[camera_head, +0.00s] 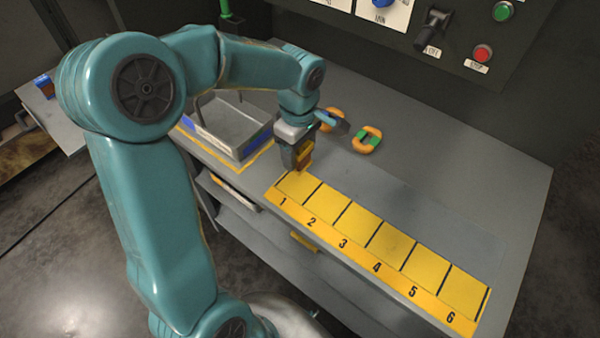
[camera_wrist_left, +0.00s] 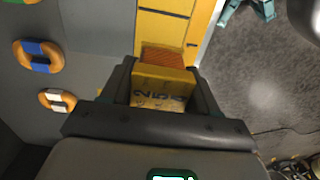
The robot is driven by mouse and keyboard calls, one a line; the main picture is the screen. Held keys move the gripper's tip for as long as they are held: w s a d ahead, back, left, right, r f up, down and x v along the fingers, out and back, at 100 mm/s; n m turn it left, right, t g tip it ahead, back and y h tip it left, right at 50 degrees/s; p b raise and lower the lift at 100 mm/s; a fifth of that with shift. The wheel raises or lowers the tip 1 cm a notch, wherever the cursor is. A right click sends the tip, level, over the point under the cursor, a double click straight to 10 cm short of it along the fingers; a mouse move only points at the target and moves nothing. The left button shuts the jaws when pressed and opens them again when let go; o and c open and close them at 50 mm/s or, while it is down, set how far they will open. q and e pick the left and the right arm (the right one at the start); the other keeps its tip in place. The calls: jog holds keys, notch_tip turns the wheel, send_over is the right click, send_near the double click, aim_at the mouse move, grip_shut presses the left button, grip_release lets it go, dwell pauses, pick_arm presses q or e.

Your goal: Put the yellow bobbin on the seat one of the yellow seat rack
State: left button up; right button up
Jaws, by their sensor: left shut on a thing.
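The yellow seat rack (camera_head: 390,247) is a flat yellow strip with numbered seats along the bench's front edge. Seat one (camera_head: 296,186) is at its left end and looks empty. My left gripper (camera_head: 303,165) is shut on the yellow bobbin (camera_head: 304,154), just above and behind seat one. In the left wrist view the yellow bobbin (camera_wrist_left: 163,84) sits between the fingers of the left gripper (camera_wrist_left: 165,92), with a brown-orange end and dark markings. Part of the rack (camera_wrist_left: 165,35) shows beyond it. I cannot tell if the bobbin touches the rack. My right gripper is not in view.
A grey metal tray (camera_head: 238,150) stands left of the gripper. Orange rings with a blue middle (camera_head: 328,117) and a green middle (camera_head: 367,139) lie behind it. The wrist view also shows a white-centred ring (camera_wrist_left: 57,100). A control panel (camera_head: 440,45) stands behind. The bench's right side is clear.

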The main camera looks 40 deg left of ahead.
pick_arm(q)
notch_tip(320, 180, down, 4)
jog(key=shift+r, duration=0.1)
notch_tip(320, 180, down, 4)
jog(key=shift+r, duration=0.1)
jog(key=shift+w+f, duration=0.1)
jog(key=shift+f, duration=0.2)
jog(key=shift+r, duration=0.1)
jog(key=o, duration=1.3)
jog(key=shift+f, duration=0.2)
jog(key=shift+c, duration=0.2)
jog(key=shift+r, duration=0.1)
